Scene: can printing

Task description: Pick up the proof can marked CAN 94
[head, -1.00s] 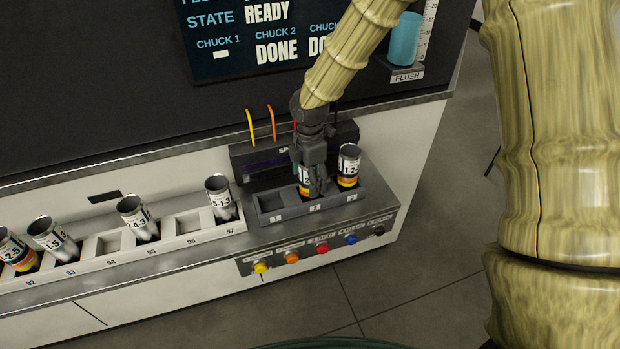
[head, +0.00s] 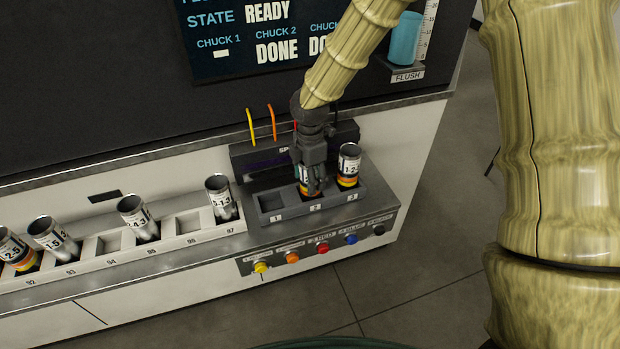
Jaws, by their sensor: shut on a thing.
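My gripper (head: 314,182) points down over chuck 2 of the printing station and is shut on a printed can (head: 302,186) there. This can shows a white label and orange-yellow bands and is partly hidden by the fingers. It still sits in or just above the chuck. No "CAN 94" marking is legible on it. Another printed can (head: 349,166) with similar bands stands in chuck 3, close to the right of my gripper. Rack slot 94 (head: 112,242) is empty.
Chuck 1 (head: 271,202) is empty. The rack (head: 200,239) at left holds several cans, with slot 96 empty. Colored buttons (head: 322,248) line the front panel. Thin colored nozzles (head: 272,122) rise behind the chucks. The screen (head: 275,40) reads READY, with chuck 2 DONE.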

